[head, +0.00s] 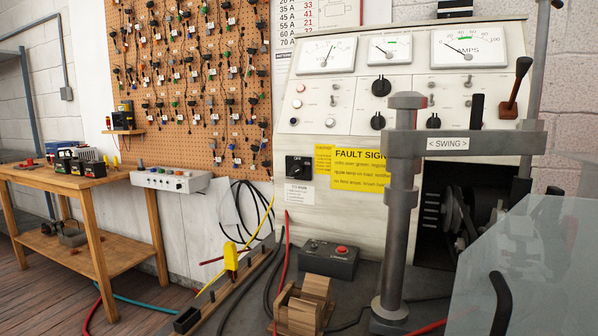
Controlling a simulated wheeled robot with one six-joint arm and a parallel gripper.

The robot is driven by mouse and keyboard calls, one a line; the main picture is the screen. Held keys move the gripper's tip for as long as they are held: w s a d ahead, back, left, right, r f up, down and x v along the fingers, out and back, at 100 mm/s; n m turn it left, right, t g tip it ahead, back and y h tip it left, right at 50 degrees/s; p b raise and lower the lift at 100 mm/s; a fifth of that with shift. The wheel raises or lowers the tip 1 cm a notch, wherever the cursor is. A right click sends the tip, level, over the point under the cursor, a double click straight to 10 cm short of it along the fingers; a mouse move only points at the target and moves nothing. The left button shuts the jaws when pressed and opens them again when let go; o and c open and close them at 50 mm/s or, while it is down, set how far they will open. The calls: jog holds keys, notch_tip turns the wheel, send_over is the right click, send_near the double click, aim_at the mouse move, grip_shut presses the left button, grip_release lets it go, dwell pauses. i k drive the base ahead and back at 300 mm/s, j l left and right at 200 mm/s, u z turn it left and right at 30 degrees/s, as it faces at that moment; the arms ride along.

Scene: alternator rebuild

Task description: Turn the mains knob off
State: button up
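A black rotary knob on a square black plate (299,168) sits low on the left of the pale test bench panel (340,190). It looks like the mains knob, but its markings are too small to read, so I cannot tell its position. A small white label (299,194) is below it and a yellow "FAULT SIGNS" notice (361,170) is to its right. Two other round black knobs, an upper one (381,87) and a lower one (377,121), are higher on the panel. My gripper is not in view.
A grey post with a "SWING" arm (446,144) stands before the panel's right side. A clear guard (535,265) fills the lower right. A wooden block (303,306), a black box with a red button (329,259) and cables lie below the knob. A wooden table (85,185) stands left.

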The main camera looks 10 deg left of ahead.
aim_at(297, 170)
jog(key=i+j, duration=0.1)
jog(key=j, duration=0.45)
jog(key=j+u, duration=0.1)
jog(key=j, duration=0.45)
jog(key=i+j, duration=0.15)
jog(key=j, duration=0.4)
jog(key=u, duration=0.05)
